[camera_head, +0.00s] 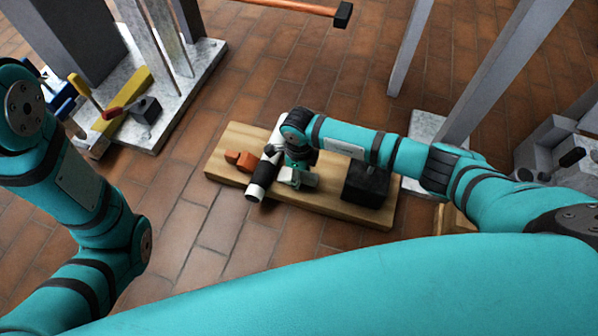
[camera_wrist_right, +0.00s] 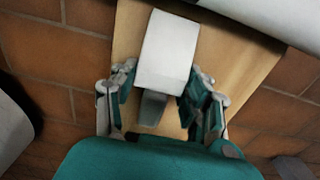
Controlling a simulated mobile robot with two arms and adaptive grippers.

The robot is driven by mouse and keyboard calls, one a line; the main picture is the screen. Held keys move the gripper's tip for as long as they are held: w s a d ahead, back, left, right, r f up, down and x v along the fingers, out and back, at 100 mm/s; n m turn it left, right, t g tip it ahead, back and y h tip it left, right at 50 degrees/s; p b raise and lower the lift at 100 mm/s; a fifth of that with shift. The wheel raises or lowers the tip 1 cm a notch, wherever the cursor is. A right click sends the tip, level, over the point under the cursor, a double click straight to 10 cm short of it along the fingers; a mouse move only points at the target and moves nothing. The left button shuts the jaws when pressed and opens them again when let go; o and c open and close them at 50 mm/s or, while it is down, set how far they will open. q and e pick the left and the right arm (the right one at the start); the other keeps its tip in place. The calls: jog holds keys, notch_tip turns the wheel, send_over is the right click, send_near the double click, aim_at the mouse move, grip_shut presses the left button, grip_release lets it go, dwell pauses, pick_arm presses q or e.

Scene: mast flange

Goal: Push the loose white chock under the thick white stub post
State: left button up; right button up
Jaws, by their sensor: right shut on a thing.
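The loose white chock (camera_wrist_right: 166,52) lies over the wooden board (camera_wrist_right: 240,60) in the right wrist view, between the fingers of my right gripper (camera_wrist_right: 163,105). In the head view the pale chock (camera_head: 306,180) shows beside my right gripper (camera_head: 293,168), low over the board (camera_head: 235,147). The gripper is shut on the chock. A thick white cylinder with dark bands, seemingly the stub post (camera_head: 264,176), slants just left of the gripper. A white rounded surface (camera_wrist_right: 275,15), perhaps the post, crosses the wrist view's upper right, apart from the chock. My left gripper is out of view.
An orange piece (camera_head: 240,160) sits on the board's left end and a dark block (camera_head: 366,186) on its right. A grey plate (camera_head: 190,85) with posts and a yellow bar (camera_head: 122,98) stands upper left. Tiled floor is clear below the board.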

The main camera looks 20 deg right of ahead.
jog(key=shift+w+a+b, duration=0.55)
jog(key=shift+w+a, duration=0.15)
jog(key=shift+a, duration=0.25)
dwell(1.0)
jog(key=o, duration=1.3)
jog(key=shift+r, duration=0.1)
notch_tip(320, 180, up, 12)
